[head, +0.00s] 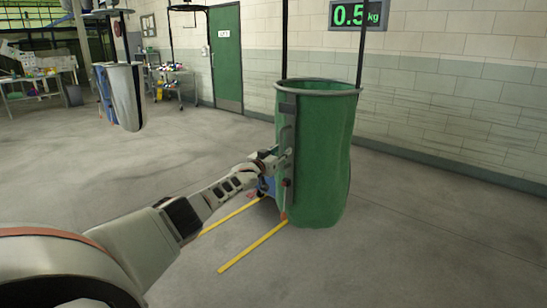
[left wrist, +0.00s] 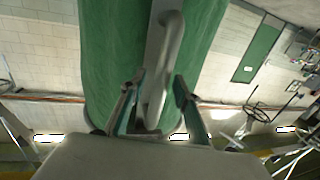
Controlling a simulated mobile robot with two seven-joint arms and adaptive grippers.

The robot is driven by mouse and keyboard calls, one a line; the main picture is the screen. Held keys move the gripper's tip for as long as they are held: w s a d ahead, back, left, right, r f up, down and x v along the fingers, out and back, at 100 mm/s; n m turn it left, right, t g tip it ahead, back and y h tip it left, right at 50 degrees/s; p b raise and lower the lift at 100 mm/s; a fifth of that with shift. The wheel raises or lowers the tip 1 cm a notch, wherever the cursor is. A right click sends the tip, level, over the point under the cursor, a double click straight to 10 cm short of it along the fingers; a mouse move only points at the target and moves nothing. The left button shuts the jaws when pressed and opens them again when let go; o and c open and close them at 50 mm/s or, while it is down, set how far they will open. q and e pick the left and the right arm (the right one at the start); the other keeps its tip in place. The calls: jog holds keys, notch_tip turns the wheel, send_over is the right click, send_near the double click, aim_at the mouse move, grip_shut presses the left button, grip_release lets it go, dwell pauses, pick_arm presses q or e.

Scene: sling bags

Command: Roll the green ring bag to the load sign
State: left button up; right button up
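The green ring bag (head: 322,160) hangs upright from a grey ring on dark straps, right of centre in the head view. A grey plate with a handle (head: 287,135) is on its left side. The load sign (head: 358,15), reading 0.5 kg in green, is above and behind the bag. My left gripper (head: 283,160) is at the handle. In the left wrist view, the two fingers (left wrist: 158,88) stand on either side of the grey handle (left wrist: 168,50), with small gaps visible. My right gripper is not in view.
Yellow floor lines (head: 252,248) run beside the bag's base. A grey-white bag (head: 124,95) hangs farther back on the left. A green door (head: 226,58) and a block wall (head: 450,85) stand behind. The floor to the right is clear.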

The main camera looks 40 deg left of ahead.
pick_arm(q)
jog(key=s+d, duration=0.1)
jog(key=s, duration=1)
jog(key=shift+s+d, duration=0.35)
jog(key=shift+d, duration=0.05)
dwell(1.1)
jog(key=s+d+f+m+g+h, duration=0.2)
jog(key=s+d+f, duration=0.5)
jog(key=d+f, duration=0.55)
jog(key=s+d+f+m+g+h, duration=0.2)
jog(key=s+d+f, duration=0.5)
jog(key=d+f, duration=0.55)
jog(key=s+d+f+g, duration=0.1)
jog(key=s+d+f, duration=0.2)
jog(key=s+d, duration=0.2)
jog(key=s+d+f+m+g+h, duration=0.1)
jog(key=s+d+f, duration=0.3)
jog(key=s, duration=0.8)
jog(key=s+d+f+m+g, duration=0.1)
jog(key=s+d+f, duration=0.3)
jog(key=s+d, duration=0.4)
jog(key=shift+s+d+h, duration=0.2)
jog(key=shift+s+h, duration=0.1)
jog(key=shift+s, duration=0.25)
jog(key=shift+f, duration=0.1)
